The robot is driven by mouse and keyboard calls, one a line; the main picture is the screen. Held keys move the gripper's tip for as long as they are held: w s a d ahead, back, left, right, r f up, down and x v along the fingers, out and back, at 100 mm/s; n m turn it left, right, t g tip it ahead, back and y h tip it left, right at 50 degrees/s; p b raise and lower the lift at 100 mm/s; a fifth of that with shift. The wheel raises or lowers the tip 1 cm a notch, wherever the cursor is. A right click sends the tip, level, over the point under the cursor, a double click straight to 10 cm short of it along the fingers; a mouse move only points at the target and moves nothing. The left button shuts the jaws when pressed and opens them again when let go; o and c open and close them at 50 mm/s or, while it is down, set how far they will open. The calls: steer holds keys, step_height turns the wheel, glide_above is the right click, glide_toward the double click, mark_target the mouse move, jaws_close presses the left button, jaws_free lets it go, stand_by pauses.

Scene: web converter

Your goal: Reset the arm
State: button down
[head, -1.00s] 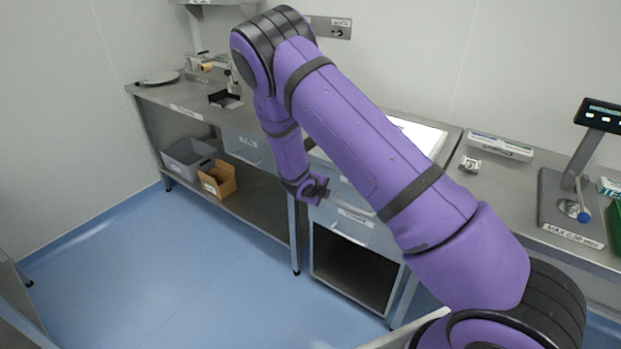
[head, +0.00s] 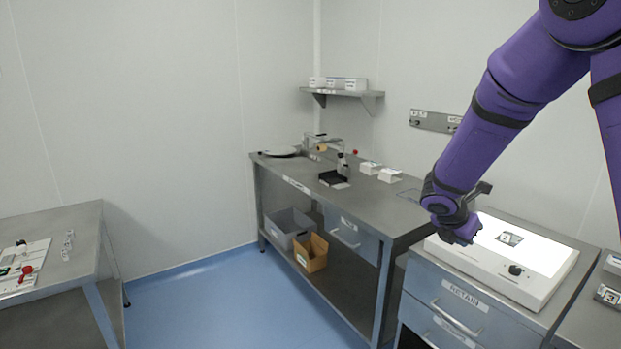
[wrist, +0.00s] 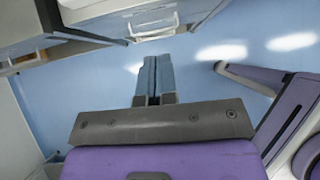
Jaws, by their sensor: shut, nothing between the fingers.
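My purple arm (head: 508,92) comes in from the upper right of the head view and bends down to its wrist. My gripper's fingers are hidden or too small to make out there, beside the white light box. In the wrist view my gripper (wrist: 153,62) is shut, its two grey-blue fingers side by side with nothing between them. They point out over the blue floor (wrist: 210,70), clear of any object.
A light box (head: 545,262) with a lit white top sits on the drawer cabinet marked RETAIN (head: 455,310), close below my wrist. A long steel bench (head: 385,215) runs behind it. Another table (head: 60,235) stands at left. Blue floor (head: 220,310) lies open between.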

steer(key=s+r+m+y, duration=0.3)
steer(key=s+r+m, duration=1)
steer(key=s, duration=0.2)
steer(key=s+a+r+m+y, duration=0.2)
steer(key=s+m, duration=0.3)
steer(key=s, duration=0.3)
steer(key=s+a+r+m+t+y, duration=0.1)
steer(key=s+a+r+m+y, duration=0.1)
steer(key=s+m, duration=0.4)
steer(key=s+a+r, duration=0.1)
steer(key=s+a, duration=0.1)
steer(key=s, duration=0.1)
steer(key=shift+s+r+t, duration=0.3)
steer(key=shift+r, duration=0.05)
